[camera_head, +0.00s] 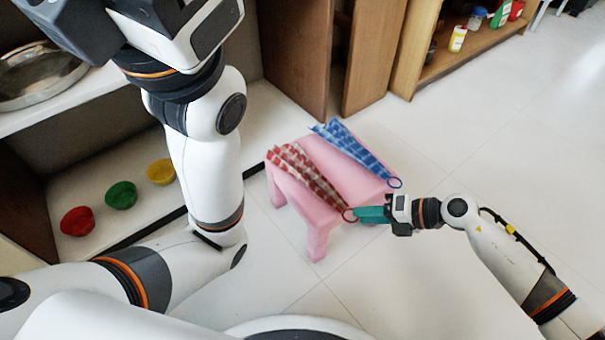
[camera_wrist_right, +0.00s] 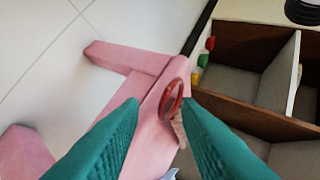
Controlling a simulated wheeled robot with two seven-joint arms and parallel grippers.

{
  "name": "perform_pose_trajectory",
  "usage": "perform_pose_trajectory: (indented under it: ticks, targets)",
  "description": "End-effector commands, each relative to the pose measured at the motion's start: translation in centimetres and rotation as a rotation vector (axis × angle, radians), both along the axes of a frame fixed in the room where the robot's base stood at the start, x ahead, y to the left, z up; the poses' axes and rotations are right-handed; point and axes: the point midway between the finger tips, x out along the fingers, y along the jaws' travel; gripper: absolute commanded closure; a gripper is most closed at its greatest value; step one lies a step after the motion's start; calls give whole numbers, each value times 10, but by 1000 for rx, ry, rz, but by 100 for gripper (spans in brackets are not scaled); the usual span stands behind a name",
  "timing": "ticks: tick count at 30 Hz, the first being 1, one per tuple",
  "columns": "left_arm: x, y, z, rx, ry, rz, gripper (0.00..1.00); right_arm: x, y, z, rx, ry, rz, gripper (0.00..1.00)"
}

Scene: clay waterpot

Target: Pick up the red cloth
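The red cloth (camera_head: 305,172) is red-and-white checked and lies on the left side of a pink stool (camera_head: 335,185). A red ring at its near end sits by the stool's edge; this ring also shows in the right wrist view (camera_wrist_right: 172,98). My right gripper (camera_head: 359,213) has teal fingers that reach in from the right to the ring. In the right wrist view my right gripper (camera_wrist_right: 158,106) is open, with the ring between or just beyond the fingertips. Contact cannot be told. My left arm rises on the left; its fingers are not visible.
A blue checked cloth (camera_head: 352,148) with a ring lies on the stool's right side. Wooden cabinets stand behind.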

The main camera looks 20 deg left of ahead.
Motion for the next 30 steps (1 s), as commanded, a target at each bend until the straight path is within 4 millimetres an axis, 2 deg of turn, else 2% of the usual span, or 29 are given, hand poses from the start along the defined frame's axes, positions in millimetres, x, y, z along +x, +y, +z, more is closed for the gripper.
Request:
perform_pose_trajectory:
  ticks: [8,13,26,30]
  targets:
    - [-2,0,0,0,-4,0,64,0,2,-1,0,0,-1,72]
    - [-2,0,0,1,-5,0,64,1,2,-1,0,0,-1,99]
    - [-2,0,0,1,-5,0,64,1,2,0,0,-1,-1,100]
    - [-2,0,5,0,-7,-1,64,1,2,5,0,-1,-1,100]
